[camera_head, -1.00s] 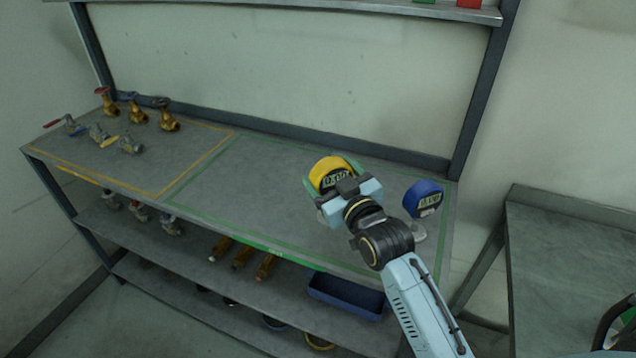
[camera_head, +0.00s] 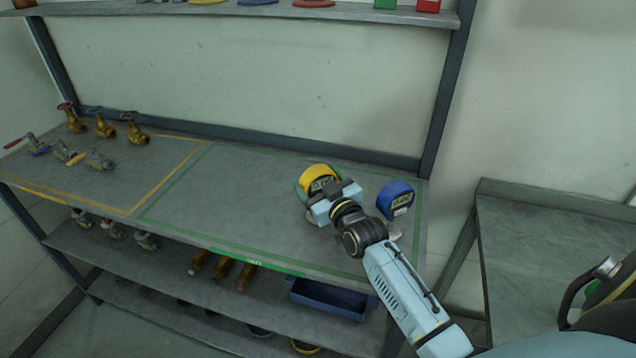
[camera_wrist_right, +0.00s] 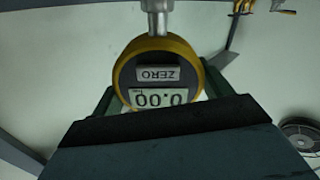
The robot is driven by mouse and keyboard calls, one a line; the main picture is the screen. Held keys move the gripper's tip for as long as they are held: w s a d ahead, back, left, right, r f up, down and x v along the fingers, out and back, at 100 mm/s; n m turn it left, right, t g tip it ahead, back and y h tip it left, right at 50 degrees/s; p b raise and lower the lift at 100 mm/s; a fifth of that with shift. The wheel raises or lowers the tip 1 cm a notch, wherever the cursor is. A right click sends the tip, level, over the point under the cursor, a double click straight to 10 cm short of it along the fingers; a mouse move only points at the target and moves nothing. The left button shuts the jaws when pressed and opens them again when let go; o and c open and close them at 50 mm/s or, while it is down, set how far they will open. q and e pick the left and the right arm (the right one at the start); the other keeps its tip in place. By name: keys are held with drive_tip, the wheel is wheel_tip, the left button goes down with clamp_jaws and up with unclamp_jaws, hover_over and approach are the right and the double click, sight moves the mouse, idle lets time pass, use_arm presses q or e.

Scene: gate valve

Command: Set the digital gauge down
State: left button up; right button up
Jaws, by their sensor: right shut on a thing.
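The yellow digital gauge (camera_head: 319,176) is held in my right gripper (camera_head: 322,196) over the right part of the green-outlined area of the bench (camera_head: 240,185). In the right wrist view the gauge (camera_wrist_right: 158,75) sits between the jaws, upside down in that picture, with a display reading 0.00 and a metal stem. My right gripper is shut on it. The head view does not show clearly whether the gauge's lower end touches the bench. A blue digital gauge (camera_head: 396,198) stands just right of my right gripper. My left gripper is not in view.
Brass valves (camera_head: 105,127) and small valves with levers (camera_head: 66,152) stand in the yellow-outlined area at left. A blue tray (camera_head: 330,299) is on the shelf below. The bench between the valves and my gripper is clear. Another table (camera_head: 560,240) stands at right.

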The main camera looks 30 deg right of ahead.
idle(0.3)
drive_tip(key=o, duration=1.3)
drive_tip(key=shift+f, duration=0.15)
drive_tip(key=shift+c, duration=0.2)
drive_tip(key=shift+s+r, duration=0.1)
drive_tip(key=shift+r, duration=0.1)
drive_tip(key=s+a, duration=0.1)
drive_tip(key=s, duration=1.1)
drive_tip(key=shift+w+f, duration=0.1)
